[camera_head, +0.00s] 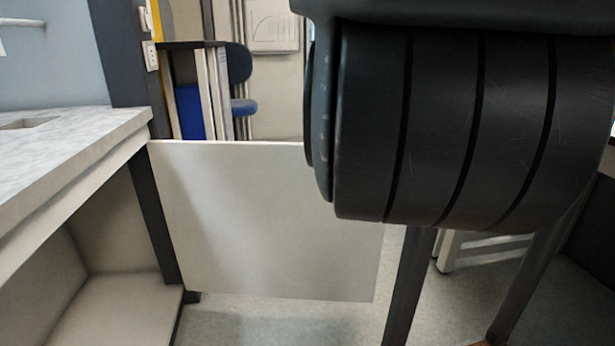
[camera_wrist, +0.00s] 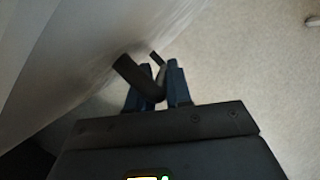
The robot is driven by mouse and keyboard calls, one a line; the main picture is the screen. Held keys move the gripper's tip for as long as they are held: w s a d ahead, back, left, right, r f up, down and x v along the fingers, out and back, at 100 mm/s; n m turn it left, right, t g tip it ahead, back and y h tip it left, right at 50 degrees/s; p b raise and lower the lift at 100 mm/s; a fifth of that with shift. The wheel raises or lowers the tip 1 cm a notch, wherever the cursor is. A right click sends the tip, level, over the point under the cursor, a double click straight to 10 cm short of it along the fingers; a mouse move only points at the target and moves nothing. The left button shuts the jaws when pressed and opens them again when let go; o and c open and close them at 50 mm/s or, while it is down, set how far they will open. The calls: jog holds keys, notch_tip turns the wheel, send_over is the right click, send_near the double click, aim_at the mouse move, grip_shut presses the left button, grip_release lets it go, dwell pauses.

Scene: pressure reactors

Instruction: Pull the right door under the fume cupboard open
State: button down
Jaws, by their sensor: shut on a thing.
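The right door (camera_head: 265,215) is a pale flat panel that stands swung out from the cabinet under the fume cupboard. Its hinge side meets the dark post at the cabinet's right end. In the wrist view the door (camera_wrist: 85,45) fills the upper left, with a dark bar handle (camera_wrist: 135,75) on it. My gripper (camera_wrist: 160,82) is shut on the handle, its two blue-dark fingers around the bar. In the head view my arm covers the door's right part, and the gripper and handle are hidden.
The open cabinet space (camera_head: 110,255) lies at the left under the pale worktop (camera_head: 75,155). A blue chair (camera_head: 240,85) and upright boards stand behind the door. Dark legs (camera_head: 410,285) stand at the lower right. Bare floor (camera_head: 290,325) shows below the door.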

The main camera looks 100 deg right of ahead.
jog(key=shift+f, duration=0.1)
jog(key=c, duration=1.1)
grip_release()
